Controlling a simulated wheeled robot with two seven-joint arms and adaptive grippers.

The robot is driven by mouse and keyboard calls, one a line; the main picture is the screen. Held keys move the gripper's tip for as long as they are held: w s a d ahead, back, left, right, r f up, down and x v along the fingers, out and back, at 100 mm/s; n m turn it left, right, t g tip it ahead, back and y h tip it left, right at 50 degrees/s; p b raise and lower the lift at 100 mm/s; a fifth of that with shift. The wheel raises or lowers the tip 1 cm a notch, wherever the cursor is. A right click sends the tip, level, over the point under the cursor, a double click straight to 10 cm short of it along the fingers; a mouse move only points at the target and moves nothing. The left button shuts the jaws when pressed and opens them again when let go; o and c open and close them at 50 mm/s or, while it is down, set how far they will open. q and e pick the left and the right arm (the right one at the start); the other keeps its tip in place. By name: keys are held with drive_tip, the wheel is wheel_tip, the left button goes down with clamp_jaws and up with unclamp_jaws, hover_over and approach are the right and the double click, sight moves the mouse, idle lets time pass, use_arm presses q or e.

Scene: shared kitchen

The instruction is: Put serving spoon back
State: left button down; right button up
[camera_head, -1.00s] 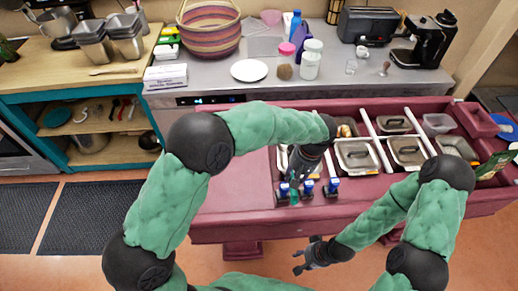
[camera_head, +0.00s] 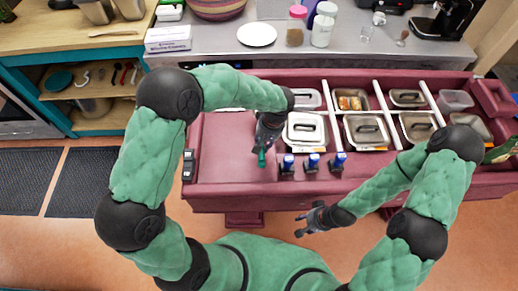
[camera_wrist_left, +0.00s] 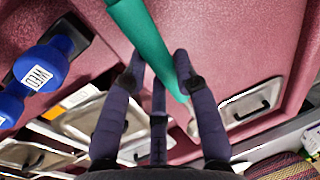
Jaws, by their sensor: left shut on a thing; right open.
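My left gripper (camera_head: 264,143) is shut on a teal handle (camera_head: 262,158) above the left part of the maroon counter. In the left wrist view the gripper (camera_wrist_left: 160,72) has the teal handle (camera_wrist_left: 140,35) slanting between its fingers. I take it for the serving spoon; its other end is hidden behind the fingers. Several blue-topped items (camera_head: 313,160) stand in a row along the counter's front edge, right of the gripper. One blue item (camera_wrist_left: 42,72) with a white label is large in the wrist view. My right gripper (camera_head: 312,218) is open and empty, in front of the counter.
The maroon counter (camera_head: 225,150) has lidded pans (camera_head: 303,130) and open bins behind and right of the blue items. Its left top is mostly bare, with a small dark item (camera_head: 189,165) at the left edge. A steel worktop with a white plate (camera_head: 257,34) lies behind.

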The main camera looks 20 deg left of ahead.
use_arm(q)
drive_tip(key=shift+a+f, duration=0.6)
drive_tip(key=shift+f, duration=0.1)
drive_tip(key=shift+a+f+b, duration=0.15)
drive_tip(key=shift+f+b, duration=0.1)
drive_tip(key=shift+f, duration=0.65)
drive_tip(key=shift+a+f+b, duration=0.1)
drive_tip(key=shift+f+b, duration=0.1)
drive_tip(key=shift+f, duration=0.65)
drive_tip(key=shift+f, duration=0.2)
drive_tip(key=c, duration=1)
unclamp_jaws()
drive_tip(key=shift+o, duration=0.2)
drive_tip(key=shift+r, duration=0.1)
drive_tip(key=shift+r, duration=0.2)
wheel_tip(320, 180, up, 12)
drive_tip(key=d+p, duration=0.2)
drive_tip(key=shift+w+d+f, duration=0.15)
drive_tip(key=shift+w+f, duration=0.05)
